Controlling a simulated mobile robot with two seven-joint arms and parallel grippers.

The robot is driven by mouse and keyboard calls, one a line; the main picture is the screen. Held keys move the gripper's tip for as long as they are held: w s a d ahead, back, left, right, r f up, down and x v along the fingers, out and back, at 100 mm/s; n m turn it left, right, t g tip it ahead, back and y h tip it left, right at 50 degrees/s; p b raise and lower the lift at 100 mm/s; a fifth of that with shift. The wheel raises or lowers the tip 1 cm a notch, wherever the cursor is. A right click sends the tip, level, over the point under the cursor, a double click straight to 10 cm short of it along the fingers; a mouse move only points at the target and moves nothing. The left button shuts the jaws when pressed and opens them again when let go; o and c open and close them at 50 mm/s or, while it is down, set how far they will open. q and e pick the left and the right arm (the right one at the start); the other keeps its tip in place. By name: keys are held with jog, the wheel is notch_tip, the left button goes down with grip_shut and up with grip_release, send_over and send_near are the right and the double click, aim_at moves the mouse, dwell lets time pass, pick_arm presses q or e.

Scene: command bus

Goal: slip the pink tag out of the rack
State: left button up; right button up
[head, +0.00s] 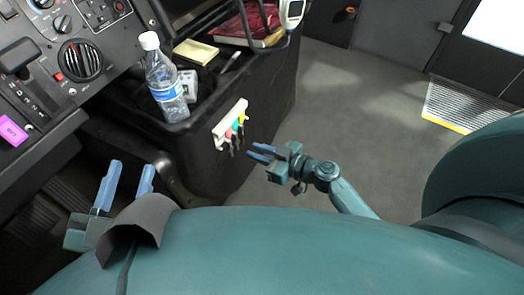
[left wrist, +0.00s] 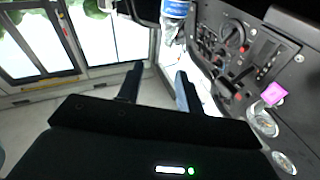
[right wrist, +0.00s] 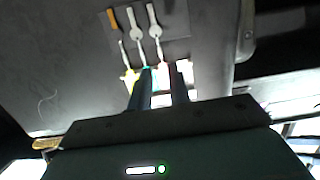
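A pale rack (head: 229,124) is fixed to the side of the dark console, with several small coloured tags and keys hanging from it. In the right wrist view a yellow tag (right wrist: 130,79), a teal tag and a reddish-pink tag (right wrist: 163,74) hang in a row; glare washes out the area around them. My right gripper (head: 260,152) is open and empty, a little to the right of the rack and apart from it; its fingers partly hide the tags in the right wrist view (right wrist: 161,85). My left gripper (head: 129,172) is open and empty, near the dashboard.
A magenta note (head: 12,130) is on the dashboard at left. The grey floor (head: 345,105) right of the console is clear.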

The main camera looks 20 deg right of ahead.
aim_at(231, 143)
jog(key=b+x, duration=0.2)
jog(key=x, duration=0.4)
jog(key=shift+f, duration=0.15)
jog(key=shift+w+a, duration=0.25)
jog(key=shift+w, duration=0.1)
jog(key=shift+w+a+b, duration=0.1)
jog(key=shift+w+b, duration=0.05)
jog(key=shift+b, duration=0.15)
grip_shut()
pick_arm(q)
jog(key=shift+w+d+r+h, duration=0.15)
jog(key=shift+r+h, duration=0.15)
jog(key=shift+h, duration=0.2)
